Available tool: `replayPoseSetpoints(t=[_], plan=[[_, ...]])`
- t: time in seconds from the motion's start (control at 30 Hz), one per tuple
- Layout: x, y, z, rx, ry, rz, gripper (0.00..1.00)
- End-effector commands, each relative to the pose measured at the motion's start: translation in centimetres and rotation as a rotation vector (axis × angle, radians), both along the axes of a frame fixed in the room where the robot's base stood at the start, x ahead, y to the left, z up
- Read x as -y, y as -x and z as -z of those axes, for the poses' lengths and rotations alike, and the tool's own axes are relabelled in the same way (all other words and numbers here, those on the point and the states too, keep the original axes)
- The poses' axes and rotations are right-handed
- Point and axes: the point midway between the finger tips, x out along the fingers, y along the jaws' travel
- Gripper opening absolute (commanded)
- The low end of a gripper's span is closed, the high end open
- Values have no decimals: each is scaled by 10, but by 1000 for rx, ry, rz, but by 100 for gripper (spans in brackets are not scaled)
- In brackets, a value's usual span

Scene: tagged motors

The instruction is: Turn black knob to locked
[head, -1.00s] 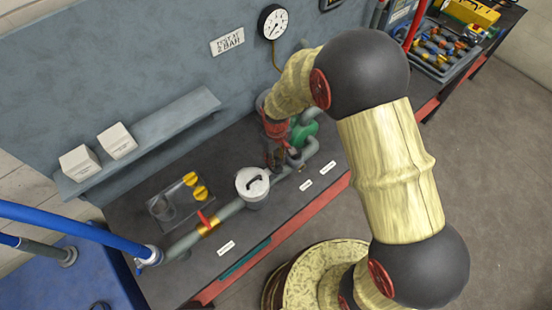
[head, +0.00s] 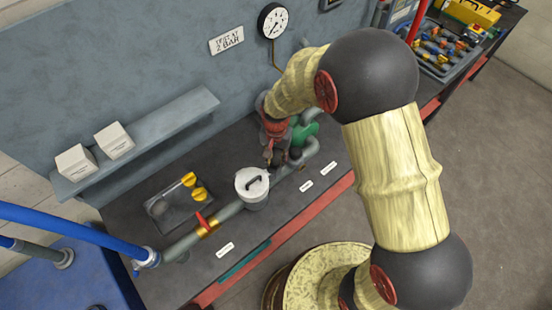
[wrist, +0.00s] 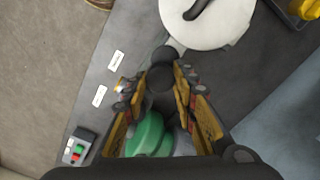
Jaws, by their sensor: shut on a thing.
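The black knob (wrist: 162,76) shows in the wrist view between my two fingers, with a rounded end sticking out toward the white lidded pot. My gripper (wrist: 160,98) is shut on it, with one finger on each side. In the head view my gripper (head: 275,153) is down at the pipework on the bench, beside the green pump or motor body (head: 303,134). That green body also shows in the wrist view (wrist: 146,134), below and partly behind the fingers. The knob's lock marking cannot be read.
A white lidded pot (head: 252,183) stands close to the left of my gripper. A pipe with a brass valve and red lever (head: 206,224) runs further left. White labels (head: 328,168) lie along the bench front. A gauge (head: 273,21) hangs on the wall behind.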

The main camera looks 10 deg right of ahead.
Motion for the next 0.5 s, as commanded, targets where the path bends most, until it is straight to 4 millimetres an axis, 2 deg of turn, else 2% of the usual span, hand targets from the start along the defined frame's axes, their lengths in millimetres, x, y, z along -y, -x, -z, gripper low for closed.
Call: replayPoseSetpoints(t=[0.2,0.5], plan=[[0,0,0,1,0,130,2],[-1,-1,0,1,0,217,2]])
